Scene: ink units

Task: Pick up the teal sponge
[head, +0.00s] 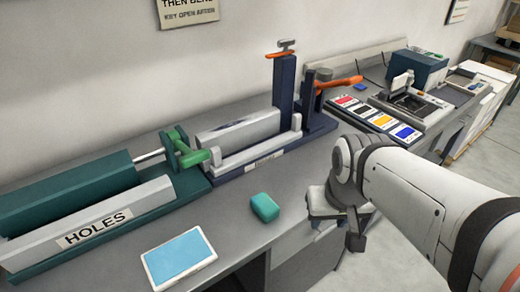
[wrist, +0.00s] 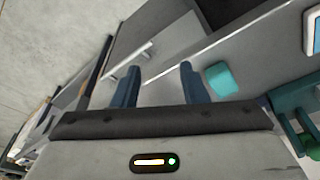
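The teal sponge (head: 265,207) lies on the grey worktop near its front edge, in the middle of the head view. It also shows in the wrist view (wrist: 220,79), just right of the right finger. My gripper (head: 350,228) is to the right of the sponge in the head view, near the front edge of the worktop. In the wrist view the two dark blue fingers (wrist: 157,82) stand well apart with nothing between them. The gripper is open and does not touch the sponge.
A blue-topped pad (head: 179,259) lies left of the sponge. Behind stand a green machine labelled HOLES (head: 90,228) and a dark blue press (head: 285,85). Colour cards (head: 376,117) lie further right. The worktop around the sponge (head: 235,238) is clear.

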